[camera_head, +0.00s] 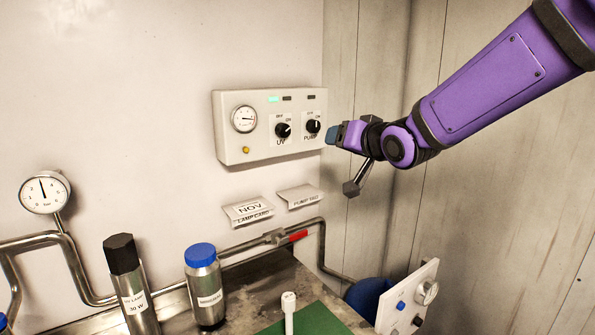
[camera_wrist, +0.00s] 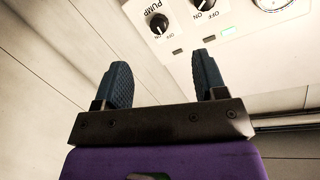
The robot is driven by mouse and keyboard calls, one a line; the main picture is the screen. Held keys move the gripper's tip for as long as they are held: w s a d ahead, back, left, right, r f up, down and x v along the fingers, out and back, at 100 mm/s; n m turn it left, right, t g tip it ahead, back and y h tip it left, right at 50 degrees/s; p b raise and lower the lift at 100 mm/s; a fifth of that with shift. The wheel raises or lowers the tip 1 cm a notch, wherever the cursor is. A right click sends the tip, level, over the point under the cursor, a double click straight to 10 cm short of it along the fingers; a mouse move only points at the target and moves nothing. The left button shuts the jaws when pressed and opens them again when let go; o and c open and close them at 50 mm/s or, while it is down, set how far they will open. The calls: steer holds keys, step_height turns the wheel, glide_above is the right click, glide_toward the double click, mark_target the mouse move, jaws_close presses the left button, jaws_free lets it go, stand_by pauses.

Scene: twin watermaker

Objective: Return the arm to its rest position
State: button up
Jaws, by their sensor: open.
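My purple arm reaches in from the upper right of the head view. My gripper (camera_head: 333,134) is just right of the wall control box (camera_head: 232,143), near its PUMP knob (camera_head: 313,126). In the wrist view my gripper (camera_wrist: 163,82) shows two dark ribbed fingers spread apart with nothing between them. The PUMP knob (camera_wrist: 159,23) and a second black knob (camera_wrist: 205,5) lie beyond the fingertips; no contact shows. In the head view the UV knob (camera_head: 283,130) is left of the PUMP knob, and a green light (camera_head: 274,99) is lit above it.
A small panel (camera_head: 405,300) stands lower right. Bare wall is right.

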steer(key=s+d+g+h, duration=0.3)
steer(key=s+d+h, duration=0.3)
steer(key=s+d, duration=0.7)
steer(key=s+d+f+g, duration=0.2)
steer(key=s+d+g, duration=0.1)
steer(key=s, duration=0.7)
steer(key=s+d+f+g, duration=0.2)
steer(key=s+d, duration=0.1)
steer(key=s, duration=0.6)
steer(key=shift+s+f+g, duration=0.2)
steer(key=shift+s+g, duration=0.15)
steer(key=shift+g, duration=0.05)
steer(key=shift+d, duration=0.1)
